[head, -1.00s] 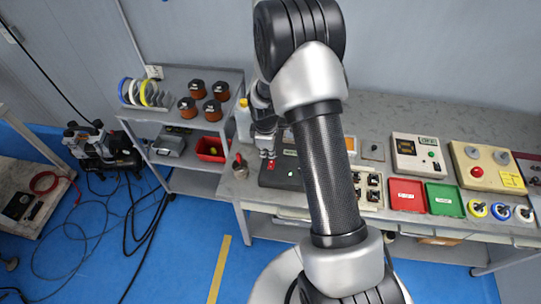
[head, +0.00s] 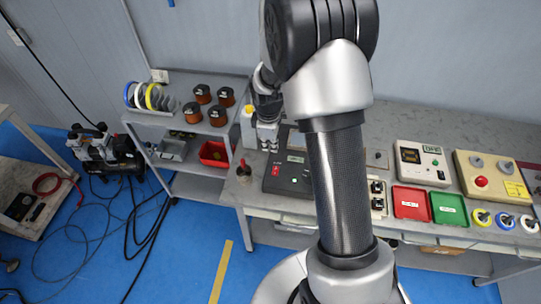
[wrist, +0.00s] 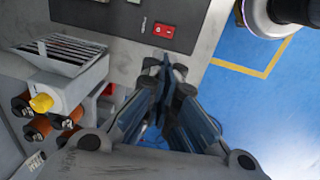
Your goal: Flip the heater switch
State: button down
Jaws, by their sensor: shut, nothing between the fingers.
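The heater unit appears to be the dark box (head: 285,187) on the bench, with a red rocker switch (head: 275,170) on its left side. The switch also shows in the wrist view as a red rocker (wrist: 164,30) with small white marks; which way it is tipped I cannot tell. My gripper (head: 268,148) is shut and empty, just behind the switch in the head view. In the wrist view its fingertips (wrist: 166,68) point toward the box's edge, below the switch in the picture and apart from it. A small green light (head: 308,180) shows on the box.
Copper spools (head: 218,115) stand on the shelf. Red (head: 410,202) and green (head: 448,208) trays lie to the right.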

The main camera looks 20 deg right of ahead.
jog(key=shift+w+d+r+b, duration=0.15)
jog(key=shift+w+d+b, duration=0.05)
jog(key=shift+w+b, duration=0.1)
jog(key=b, duration=0.3)
send_over(272, 169)
jog(key=f, duration=1.2)
jog(key=shift+s+a+f, duration=0.25)
jog(key=shift+f, duration=0.1)
jog(key=shift+w+f, duration=0.1)
jog(key=shift+f, duration=0.55)
jog(key=shift+d+f, duration=0.1)
